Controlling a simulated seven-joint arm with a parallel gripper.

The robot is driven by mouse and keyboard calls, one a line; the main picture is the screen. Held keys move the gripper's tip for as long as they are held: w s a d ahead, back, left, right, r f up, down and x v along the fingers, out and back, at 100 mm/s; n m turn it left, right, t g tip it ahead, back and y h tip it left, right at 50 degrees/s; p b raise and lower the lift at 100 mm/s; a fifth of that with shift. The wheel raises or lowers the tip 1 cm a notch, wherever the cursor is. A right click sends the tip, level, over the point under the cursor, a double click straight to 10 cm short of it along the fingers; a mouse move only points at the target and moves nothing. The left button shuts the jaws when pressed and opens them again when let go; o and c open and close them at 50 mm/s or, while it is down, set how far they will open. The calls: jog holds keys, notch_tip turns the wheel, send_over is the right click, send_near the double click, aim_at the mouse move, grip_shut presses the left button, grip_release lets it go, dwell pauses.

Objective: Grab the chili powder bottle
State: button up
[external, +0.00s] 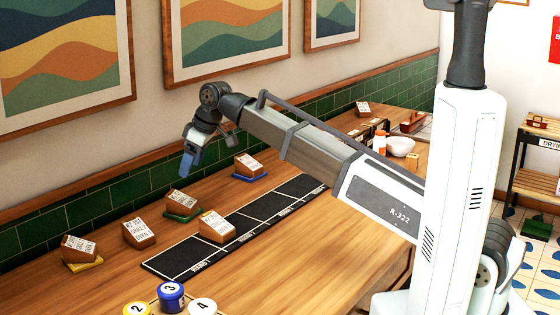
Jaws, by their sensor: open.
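My gripper (188,168) hangs fingers-down from the arm's end, above the left part of the wooden counter and near the tiled wall. It is open, with nothing visible in it. A small white bottle with an orange top (379,141) stands far back on the counter, beside a white bowl. It may be the chili powder bottle, but I cannot read its label. It is well away from my gripper, and my arm passes in front of the area just before it.
A black strip divided into panels (180,259) lies along the counter (300,255). Several wooden blocks with written cards (139,234) stand around it. Numbered round things (171,296) are at the front edge. The white bowl (400,146) is at the back. A shelf (540,185) stands right.

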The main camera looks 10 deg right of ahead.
jog(key=w+d+m+t, duration=0.1)
jog(key=w+d+m, duration=0.2)
jog(key=w+d, duration=1.05)
jog(key=m+t+h, duration=0.2)
jog(key=m+h, duration=0.1)
jog(key=m, duration=0.5)
send_near(382, 132)
jog(key=x, duration=0.9)
jog(key=shift+a+f, duration=0.1)
jog(key=shift+f, duration=0.1)
jog(key=shift+s+x, duration=0.15)
jog(key=shift+x, duration=1.2)
jog(key=shift+s+x, duration=0.1)
jog(key=shift+x, duration=1.25)
jog(key=shift+f, duration=0.15)
